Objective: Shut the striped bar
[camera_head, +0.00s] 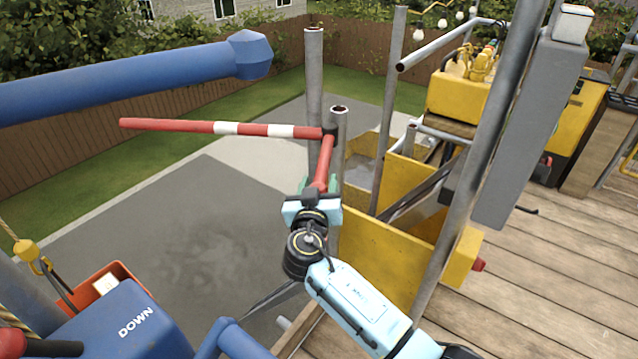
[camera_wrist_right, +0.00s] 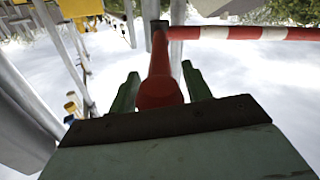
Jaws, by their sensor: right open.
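The red-and-white striped bar (camera_head: 225,128) extends left from a dark joint by a grey post, out over the paved ground. A plain red arm (camera_head: 326,160) runs down from that joint towards my right gripper (camera_head: 319,187). In the right wrist view the red arm (camera_wrist_right: 160,72) lies between the green fingers of the right gripper (camera_wrist_right: 160,88), with a gap on each side. The gripper is open around its near end. The striped part (camera_wrist_right: 245,33) shows at the top right there. My left gripper is in neither view.
Grey upright posts (camera_head: 314,75) stand beside the bar. A yellow chute or bin (camera_head: 375,255) is right of my right gripper, with plank decking (camera_head: 540,270) beyond. A thick blue beam (camera_head: 120,85) crosses the upper left. A blue box marked DOWN (camera_head: 120,325) is at lower left.

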